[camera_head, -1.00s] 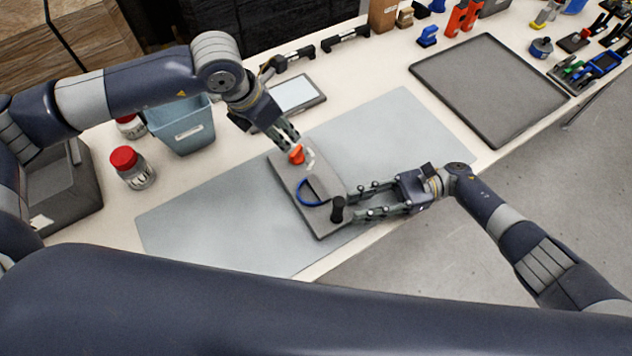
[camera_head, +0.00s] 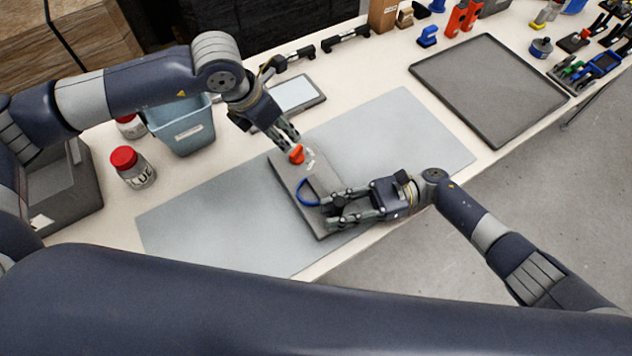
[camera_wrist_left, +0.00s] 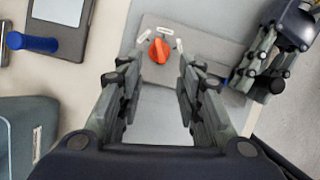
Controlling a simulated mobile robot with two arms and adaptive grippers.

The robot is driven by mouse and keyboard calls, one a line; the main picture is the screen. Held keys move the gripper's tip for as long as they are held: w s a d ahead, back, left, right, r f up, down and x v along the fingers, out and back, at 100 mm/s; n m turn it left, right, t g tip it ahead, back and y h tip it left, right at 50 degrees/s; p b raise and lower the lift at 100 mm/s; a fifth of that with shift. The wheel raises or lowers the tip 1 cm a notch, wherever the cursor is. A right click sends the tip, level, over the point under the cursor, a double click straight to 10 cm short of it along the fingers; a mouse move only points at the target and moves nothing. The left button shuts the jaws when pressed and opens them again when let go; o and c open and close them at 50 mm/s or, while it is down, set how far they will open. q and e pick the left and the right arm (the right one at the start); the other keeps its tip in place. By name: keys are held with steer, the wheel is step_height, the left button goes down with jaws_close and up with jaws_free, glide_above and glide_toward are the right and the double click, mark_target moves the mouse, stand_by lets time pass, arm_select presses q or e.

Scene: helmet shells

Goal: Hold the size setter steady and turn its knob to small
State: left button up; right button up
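The size setter is a grey plate (camera_head: 290,178) lying on the pale mat, with an orange knob (camera_head: 297,155) at its far end and small white labels around it. A blue loop (camera_head: 307,193) and an upright black post (camera_head: 338,202) are at its near end. My left gripper (camera_wrist_left: 158,84) is open over the knob; in the left wrist view the orange knob (camera_wrist_left: 159,50) shows beyond and between the fingertips, apart from them. My right gripper (camera_head: 331,210) has its fingers spread on either side of the post. They partly hide it; contact cannot be made out. The label text is unreadable.
A blue bin (camera_head: 182,127), a red-capped bottle (camera_head: 133,168) and a tablet-like panel (camera_head: 297,93) stand left and behind. A dark tray (camera_head: 490,88) lies at the right, with tools beyond. The pale mat (camera_head: 400,125) is clear around the setter.

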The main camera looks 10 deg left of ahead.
mark_target(297, 149)
jaws_close()
arm_select(q)
steer(key=shift+w+d+r+n, duration=0.2)
steer(key=shift+w+n, duration=0.2)
steer(key=shift+w, duration=0.2)
steer(key=shift+c, duration=0.4)
arm_select(e)
steer(key=shift+d, duration=0.1)
arm_select(q)
steer(key=f+n+g+y, duration=0.1)
steer(key=f, duration=0.2)
steer(key=w+d+f+g, duration=0.1)
steer(key=f, duration=0.2)
steer(key=w+d+f+n+g+y, duration=0.1)
steer(key=f, duration=0.2)
steer(key=shift+d+f+n+y, duration=0.15)
steer(key=shift+f+n+y, duration=0.15)
steer(key=shift+f, duration=0.1)
steer(key=shift+c, duration=0.2)
jaws_close()
